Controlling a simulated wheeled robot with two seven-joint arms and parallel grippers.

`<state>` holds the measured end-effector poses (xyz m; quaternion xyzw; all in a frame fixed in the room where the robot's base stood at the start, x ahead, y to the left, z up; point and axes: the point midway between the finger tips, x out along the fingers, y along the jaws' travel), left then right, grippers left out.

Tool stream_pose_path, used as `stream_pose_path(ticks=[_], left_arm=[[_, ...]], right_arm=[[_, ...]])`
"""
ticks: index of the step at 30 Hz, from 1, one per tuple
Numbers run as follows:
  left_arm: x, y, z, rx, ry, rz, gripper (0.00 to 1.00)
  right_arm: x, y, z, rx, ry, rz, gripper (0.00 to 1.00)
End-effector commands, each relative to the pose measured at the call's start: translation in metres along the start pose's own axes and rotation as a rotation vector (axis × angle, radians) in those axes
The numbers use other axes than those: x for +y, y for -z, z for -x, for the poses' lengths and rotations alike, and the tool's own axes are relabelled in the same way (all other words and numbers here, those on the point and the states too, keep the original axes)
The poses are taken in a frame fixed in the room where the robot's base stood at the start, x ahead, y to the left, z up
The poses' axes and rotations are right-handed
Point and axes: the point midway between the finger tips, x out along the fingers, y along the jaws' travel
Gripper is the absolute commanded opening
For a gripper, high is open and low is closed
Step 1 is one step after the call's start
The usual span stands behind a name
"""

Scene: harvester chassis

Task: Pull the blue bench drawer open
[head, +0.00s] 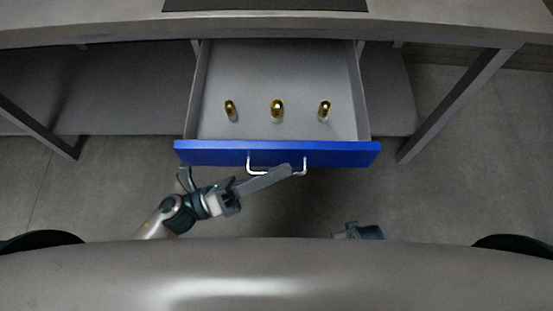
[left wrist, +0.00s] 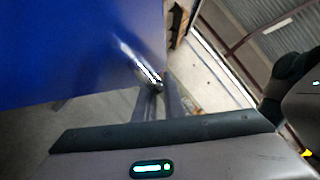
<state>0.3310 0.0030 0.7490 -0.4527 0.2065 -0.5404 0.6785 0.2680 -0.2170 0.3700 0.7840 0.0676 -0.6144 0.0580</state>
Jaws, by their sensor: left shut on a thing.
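The blue-fronted bench drawer (head: 200,153) stands pulled out from under the bench, its grey inside open to view. Its silver handle (head: 254,169) is on the front face. My left gripper (head: 285,172) reaches in from the lower left and is shut on the handle; a finger covers part of the bar. In the left wrist view the blue front (left wrist: 75,50) fills the upper left, and the handle (left wrist: 148,75) meets the fingers (left wrist: 150,103). Part of my right gripper (head: 360,231) shows low in the head view; its fingers cannot be made out.
Three brass-coloured pieces (head: 277,109) stand in a row in the drawer. The grey bench top (head: 100,22) lies above, with slanted legs (head: 455,105) at both sides and a lower shelf (head: 120,95) behind. The floor right of the drawer is clear.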

Motion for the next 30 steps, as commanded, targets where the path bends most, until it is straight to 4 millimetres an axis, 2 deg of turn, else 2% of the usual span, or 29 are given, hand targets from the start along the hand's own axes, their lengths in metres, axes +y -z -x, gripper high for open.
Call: stream_pose_path(ticks=[8,9,10,30], left_arm=[[0.0001,0.0002,0.0003,0.001,0.0,-0.001,0.0],[0.0001,0.0002,0.0003,0.001,0.0,-0.001,0.14],[0.0002,0.0001,0.0003,0.001,0.0,-0.001,0.17],[0.0008,0.0006,0.0043,0.0,-0.001,0.001,0.17]], right_arm=[[-0.0003,-0.0002,0.0,0.0,0.0,0.0,0.31],[-0.0003,-0.0002,0.0,0.0,0.0,0.0,0.31],[-0.0003,-0.0003,0.0,-0.001,0.0,0.0,0.31],[0.0002,-0.0018,-0.001,-0.007,-0.001,0.0,0.31]])
